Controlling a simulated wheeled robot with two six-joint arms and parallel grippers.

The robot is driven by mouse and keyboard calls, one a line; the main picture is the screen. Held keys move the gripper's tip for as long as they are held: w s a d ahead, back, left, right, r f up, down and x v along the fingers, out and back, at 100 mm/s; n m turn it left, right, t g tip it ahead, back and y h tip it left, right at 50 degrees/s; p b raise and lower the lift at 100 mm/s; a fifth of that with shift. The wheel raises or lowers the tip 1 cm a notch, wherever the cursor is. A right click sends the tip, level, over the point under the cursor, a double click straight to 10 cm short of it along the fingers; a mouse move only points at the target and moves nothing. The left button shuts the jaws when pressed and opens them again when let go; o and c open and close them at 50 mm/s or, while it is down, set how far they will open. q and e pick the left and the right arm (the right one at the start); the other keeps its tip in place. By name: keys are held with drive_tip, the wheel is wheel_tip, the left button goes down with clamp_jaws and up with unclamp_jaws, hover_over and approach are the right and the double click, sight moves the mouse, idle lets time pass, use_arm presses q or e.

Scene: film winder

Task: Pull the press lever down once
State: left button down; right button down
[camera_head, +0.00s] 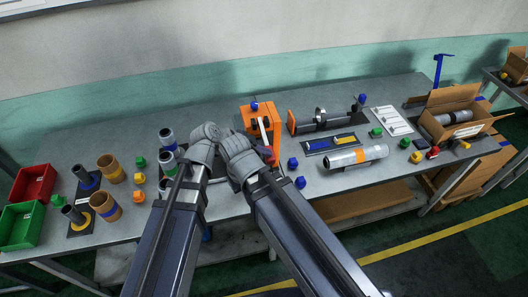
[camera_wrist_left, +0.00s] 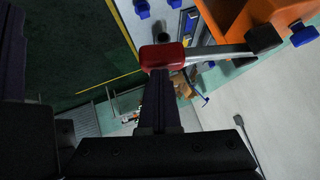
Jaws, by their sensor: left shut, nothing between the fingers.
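The orange press (camera_head: 250,113) stands on the workbench just beyond my arms in the head view. Its pale lever bar (camera_head: 263,131) slopes toward me and ends in a red knob (camera_head: 268,152). In the left wrist view the red knob (camera_wrist_left: 161,57) sits on the grey lever bar (camera_wrist_left: 218,53), which runs to the orange press body (camera_wrist_left: 248,15). My left gripper (camera_wrist_left: 160,78) is shut and empty, its tips close under the red knob. I cannot tell if they touch. In the head view my arm links hide much of it.
Blue caps (camera_head: 293,163) and a silver cylinder (camera_head: 356,157) lie to the right of the press. Red (camera_head: 33,183) and green (camera_head: 21,223) bins stand far left. An open cardboard box (camera_head: 452,115) is at the right. Several tubes and caps crowd the left side.

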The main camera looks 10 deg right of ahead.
drive_tip(key=shift+f+b, duration=0.5)
drive_tip(key=shift+f, duration=0.25)
drive_tip(key=shift+s, duration=0.1)
drive_tip(key=shift+r, duration=0.1)
wheel_tip(320, 180, up, 10)
drive_tip(key=p, duration=1)
idle(0.5)
